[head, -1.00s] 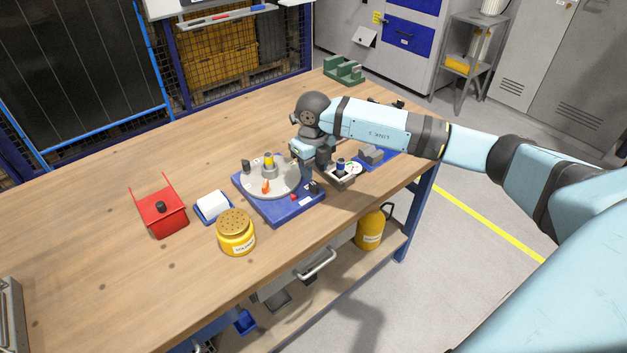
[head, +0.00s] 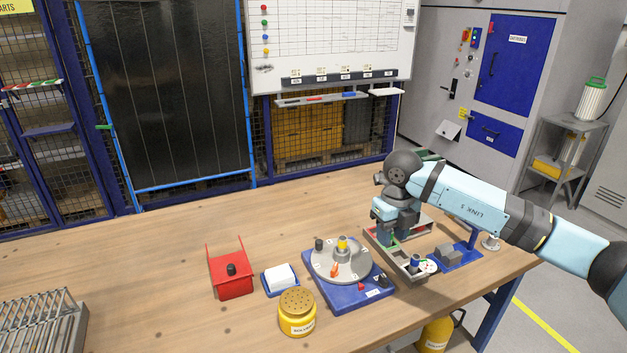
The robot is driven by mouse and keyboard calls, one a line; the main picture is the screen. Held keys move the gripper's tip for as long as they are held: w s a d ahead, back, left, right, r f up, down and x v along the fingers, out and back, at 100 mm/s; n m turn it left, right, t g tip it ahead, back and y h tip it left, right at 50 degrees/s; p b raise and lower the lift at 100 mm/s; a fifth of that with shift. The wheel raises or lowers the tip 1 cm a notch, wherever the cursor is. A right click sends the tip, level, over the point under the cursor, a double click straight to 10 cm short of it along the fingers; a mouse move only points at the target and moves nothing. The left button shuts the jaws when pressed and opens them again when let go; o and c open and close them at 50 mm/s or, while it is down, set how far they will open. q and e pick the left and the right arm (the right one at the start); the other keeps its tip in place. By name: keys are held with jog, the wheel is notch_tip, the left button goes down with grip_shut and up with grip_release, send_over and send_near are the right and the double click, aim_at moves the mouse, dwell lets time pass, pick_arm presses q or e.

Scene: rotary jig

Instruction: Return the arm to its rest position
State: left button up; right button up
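My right arm comes in from the right, and its gripper (head: 388,236) hangs over the bench just behind and right of the rotary jig. The fingers are small and dark against the tray behind them, so I cannot tell whether they are open or shut. The rotary jig has a grey round plate (head: 353,268) on a blue base (head: 335,298). A yellow-topped central post (head: 342,245), a dark peg (head: 319,244) and an orange piece (head: 335,269) stand on the plate. My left gripper is not in view.
A red holder (head: 232,285), a white block on a blue tray (head: 281,278) and a yellow solvent pot (head: 297,313) stand left of the jig. Right of it are a grey tray (head: 402,272) and a grey block on a blue base (head: 450,254).

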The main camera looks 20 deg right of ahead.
jog(key=s+a+m+t+y+p, duration=0.1)
jog(key=s+a+m+y+p, duration=0.1)
jog(key=s+a+y, duration=0.5)
jog(key=s+a+m+t+y+p, duration=0.1)
jog(key=a+m+t+y+p, duration=0.1)
jog(key=a+y, duration=0.65)
jog(key=s+a+m+t+y+p, duration=0.15)
jog(key=s+a+y, duration=0.25)
jog(key=a, duration=0.8)
jog(key=s+d+f+m+t+h+p, duration=0.3)
jog(key=s+d+f+m+h, duration=0.2)
jog(key=m, duration=0.9)
jog(key=s+d+f+m+t+h+p, duration=0.3)
jog(key=s+d+f+m+h, duration=0.2)
jog(key=s+f+m+h, duration=0.5)
jog(key=f+m+h, duration=0.1)
jog(key=m, duration=0.3)
jog(key=shift+f, duration=0.25)
jog(key=shift+s+d+t, duration=0.1)
jog(key=shift+t, duration=0.15)
